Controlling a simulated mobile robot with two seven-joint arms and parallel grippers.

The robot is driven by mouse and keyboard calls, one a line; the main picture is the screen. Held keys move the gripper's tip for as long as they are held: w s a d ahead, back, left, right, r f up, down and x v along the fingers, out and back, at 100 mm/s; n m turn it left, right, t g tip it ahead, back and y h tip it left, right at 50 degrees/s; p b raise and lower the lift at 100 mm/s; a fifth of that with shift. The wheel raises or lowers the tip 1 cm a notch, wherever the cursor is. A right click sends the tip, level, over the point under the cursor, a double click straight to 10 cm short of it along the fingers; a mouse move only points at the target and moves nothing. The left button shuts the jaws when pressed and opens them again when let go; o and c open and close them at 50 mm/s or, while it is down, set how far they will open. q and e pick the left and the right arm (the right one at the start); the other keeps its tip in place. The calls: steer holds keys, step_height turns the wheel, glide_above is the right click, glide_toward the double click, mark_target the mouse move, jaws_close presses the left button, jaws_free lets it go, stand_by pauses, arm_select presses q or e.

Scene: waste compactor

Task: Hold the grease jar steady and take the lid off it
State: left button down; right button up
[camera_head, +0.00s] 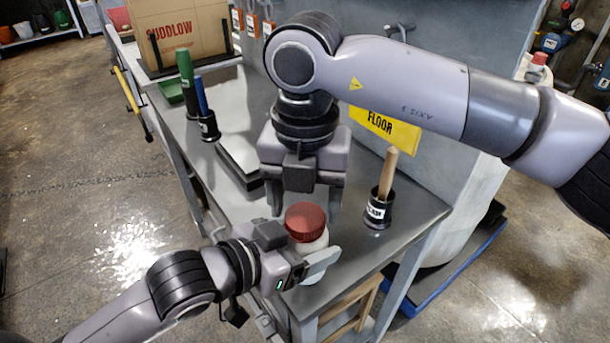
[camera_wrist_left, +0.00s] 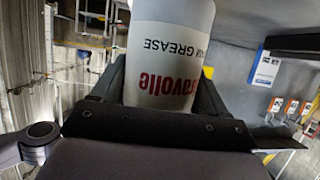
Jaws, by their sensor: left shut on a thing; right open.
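The white grease jar (camera_head: 313,245) stands upright at the near end of the grey bench, with its red lid (camera_head: 306,220) on top. My left gripper (camera_head: 310,265) is shut on the jar's body from the side. In the left wrist view the jar (camera_wrist_left: 172,60) shows its label upside down between the fingers; the lid is out of that picture. My right gripper (camera_head: 304,208) points down over the lid, open, with one finger to each side of it. Whether the fingers touch the lid cannot be told.
A black holder (camera_head: 378,210) with a wooden-handled tool stands right of the jar. Green and blue-handled tools (camera_head: 187,75) stand farther back left, near a cardboard box (camera_head: 178,35). A yellow sign (camera_head: 386,128) is behind my right arm. The bench's front edge is close to the jar.

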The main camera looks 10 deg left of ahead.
steer(key=shift+f, duration=0.85)
steer(key=c, duration=0.7)
steer(key=o, duration=1)
